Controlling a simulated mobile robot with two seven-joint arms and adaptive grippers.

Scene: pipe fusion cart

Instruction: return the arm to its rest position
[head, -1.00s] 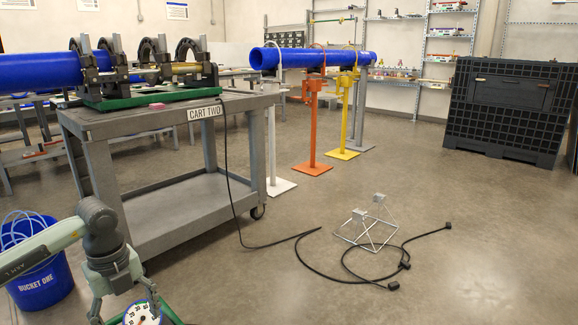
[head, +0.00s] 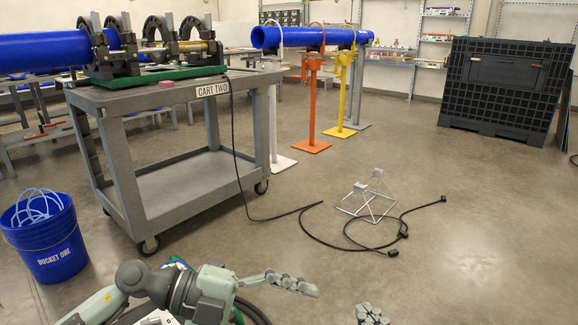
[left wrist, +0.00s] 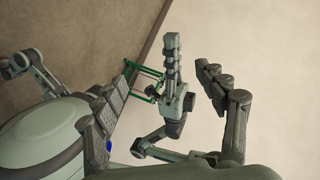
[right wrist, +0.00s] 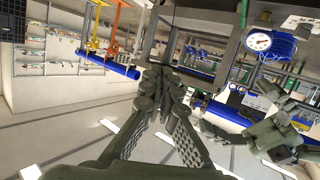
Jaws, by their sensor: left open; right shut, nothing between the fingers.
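My left arm comes in from the bottom left of the head view. One finger of its gripper (head: 292,285) shows there, pointing right over the floor; the other finger cannot be made out. In the left wrist view the left gripper's fingers (left wrist: 188,54) stand apart with nothing between them. My right gripper (head: 370,313) shows only its tips, together, at the bottom edge of the head view. In the right wrist view the right gripper's fingers (right wrist: 165,78) meet at the tips and are empty.
The grey cart (head: 175,97) carries the fusion machine (head: 160,48) and a blue pipe (head: 40,52). A blue bucket (head: 45,240) stands at the left. A black cable (head: 325,235) and a wire stand (head: 368,197) lie on the floor; open floor is at the right.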

